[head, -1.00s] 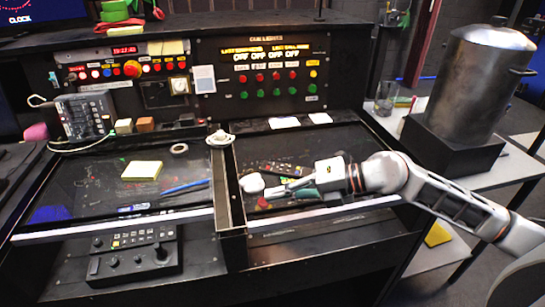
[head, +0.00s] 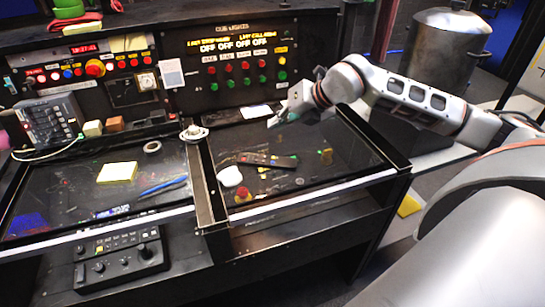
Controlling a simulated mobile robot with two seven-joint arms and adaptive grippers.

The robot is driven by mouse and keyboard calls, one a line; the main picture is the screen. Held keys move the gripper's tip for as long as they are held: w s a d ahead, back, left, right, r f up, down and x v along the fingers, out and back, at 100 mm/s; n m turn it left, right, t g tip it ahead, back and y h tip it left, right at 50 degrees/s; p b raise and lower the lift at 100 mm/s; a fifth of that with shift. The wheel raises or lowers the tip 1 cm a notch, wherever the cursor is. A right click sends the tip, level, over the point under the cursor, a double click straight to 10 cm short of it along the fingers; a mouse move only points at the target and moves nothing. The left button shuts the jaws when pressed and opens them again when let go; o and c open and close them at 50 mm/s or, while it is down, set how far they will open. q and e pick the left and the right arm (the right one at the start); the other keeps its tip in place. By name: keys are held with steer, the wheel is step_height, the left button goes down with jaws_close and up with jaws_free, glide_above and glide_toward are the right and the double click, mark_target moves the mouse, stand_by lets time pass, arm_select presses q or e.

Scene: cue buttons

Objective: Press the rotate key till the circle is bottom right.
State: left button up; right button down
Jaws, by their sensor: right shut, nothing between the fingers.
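I cannot make out a rotate key or a circle by any marking. The cue-light panel (head: 235,65) at the back carries a row of red buttons above a row of green ones, under lit "OFF" signs. A dark remote-like bar (head: 267,160) with small coloured spots lies in the right-hand desk bay. A red round button (head: 242,193) on a yellow base is near that bay's front left corner. My right gripper (head: 280,116) is shut and empty, above the back of the right bay, apart from these things. My left gripper is out of view.
A white piece (head: 194,133) sits on the divider. A yellow note pad (head: 117,172) and blue pen lie in the left bay. A metal pot (head: 440,50) stands behind my right arm.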

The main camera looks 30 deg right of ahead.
steer(key=b, duration=0.4)
glide_above(276, 158)
step_height(276, 158, down, 8)
steer(key=shift+s+f, duration=0.1)
steer(key=shift+f+b, duration=0.3)
steer(key=shift+b, duration=0.15)
steer(key=shift+a+f, duration=0.1)
stand_by(1.0)
steer(key=shift+f+b, duration=0.35)
steer(key=shift+b, duration=0.15)
steer(key=shift+f, duration=0.25)
stand_by(0.7)
steer(key=shift+r, duration=0.75)
